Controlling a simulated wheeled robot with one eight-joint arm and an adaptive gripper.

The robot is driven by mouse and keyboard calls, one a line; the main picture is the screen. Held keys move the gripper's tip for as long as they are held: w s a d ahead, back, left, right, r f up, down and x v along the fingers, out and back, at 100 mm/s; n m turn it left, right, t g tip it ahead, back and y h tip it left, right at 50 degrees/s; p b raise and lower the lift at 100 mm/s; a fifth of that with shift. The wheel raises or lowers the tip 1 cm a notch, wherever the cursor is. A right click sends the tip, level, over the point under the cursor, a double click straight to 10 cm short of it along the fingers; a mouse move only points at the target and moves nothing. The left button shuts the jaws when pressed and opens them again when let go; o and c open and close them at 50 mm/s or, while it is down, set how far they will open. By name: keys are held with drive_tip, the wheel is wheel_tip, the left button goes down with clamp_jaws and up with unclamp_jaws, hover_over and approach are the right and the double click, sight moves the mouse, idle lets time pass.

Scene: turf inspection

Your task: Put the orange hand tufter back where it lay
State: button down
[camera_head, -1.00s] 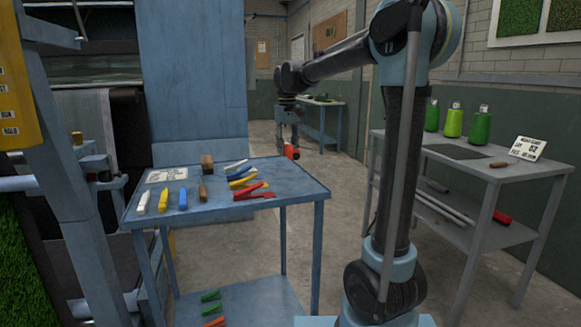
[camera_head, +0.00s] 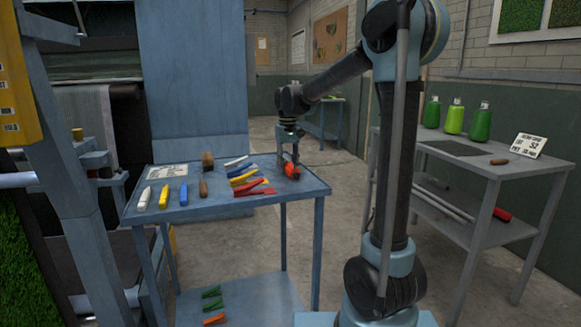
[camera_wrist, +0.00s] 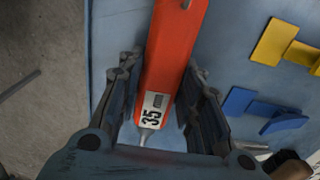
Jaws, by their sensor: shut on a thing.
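The orange hand tufter (camera_head: 291,169) is at the right part of the blue table's top (camera_head: 225,202), near its right edge. In the wrist view the tufter (camera_wrist: 175,50) is a long orange body with a white label reading 35 and a metal tip. My gripper (camera_head: 288,160) is over the table's right side, pointing down. In the wrist view my gripper (camera_wrist: 160,85) has its fingers on both sides of the tufter, shut on it. The tufter is at or very close to the table surface; whether it touches cannot be told.
Yellow (camera_wrist: 285,45) and blue (camera_wrist: 262,108) tools lie to the right in the wrist view. A red tool (camera_head: 255,192) lies left of the tufter. A white card (camera_head: 167,172) lies at the back left. A grey bench (camera_head: 470,160) with green bottles stands at right.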

drive_tip(key=shift+f, duration=0.1)
drive_tip(key=c, duration=1.1)
unclamp_jaws()
